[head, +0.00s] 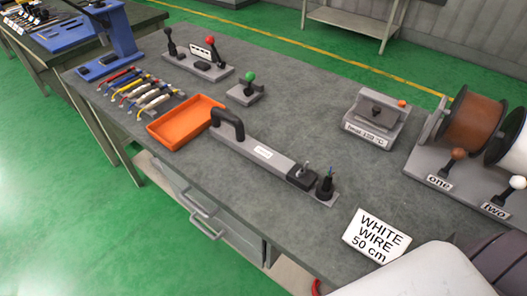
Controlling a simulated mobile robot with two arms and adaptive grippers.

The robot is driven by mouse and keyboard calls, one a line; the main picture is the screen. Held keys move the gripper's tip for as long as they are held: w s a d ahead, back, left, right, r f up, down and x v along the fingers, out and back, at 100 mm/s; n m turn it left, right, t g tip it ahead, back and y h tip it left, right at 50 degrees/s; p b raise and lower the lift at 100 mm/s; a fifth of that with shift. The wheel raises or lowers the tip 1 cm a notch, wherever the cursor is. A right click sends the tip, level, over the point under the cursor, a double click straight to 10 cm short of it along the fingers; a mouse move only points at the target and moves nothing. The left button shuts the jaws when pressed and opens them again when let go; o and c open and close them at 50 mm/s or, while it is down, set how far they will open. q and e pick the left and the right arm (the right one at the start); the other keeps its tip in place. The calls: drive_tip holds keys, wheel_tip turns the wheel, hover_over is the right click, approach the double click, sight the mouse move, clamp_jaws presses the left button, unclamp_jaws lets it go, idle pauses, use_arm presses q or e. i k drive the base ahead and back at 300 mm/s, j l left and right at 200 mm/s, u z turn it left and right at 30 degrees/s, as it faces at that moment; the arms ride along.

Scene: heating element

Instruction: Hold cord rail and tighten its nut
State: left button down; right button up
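A long grey rail (240,147) lies along the front of the workbench. It looks like the cord rail, but its small label (263,152) is too small to read. A black arched handle (228,122) stands at its left end. At its right end are a black block (302,176) with a small upright metal pin and a black, pointed upright piece (325,187). I cannot tell which part is the nut. Neither of my grippers is in view. A white and dark part of my own body fills the bottom right corner.
An orange tray (157,134) lies left of the rail, beside several coloured cords (150,98). Behind are a green-knob block (247,94), a lever stand (198,71) and a grey device (376,118). Wire spools (473,122) stand right. A "WHITE WIRE 50 cm" sign (376,236) is in front.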

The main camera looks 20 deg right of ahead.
sight(301, 173)
drive_tip(key=i+j, duration=0.3)
drive_tip(key=i+j+z, duration=0.35)
drive_tip(key=j+z, duration=0.15)
drive_tip(key=i+j+z, duration=0.25)
drive_tip(key=j+z, duration=0.25)
drive_tip(key=j, duration=0.15)
drive_tip(key=z, duration=1)
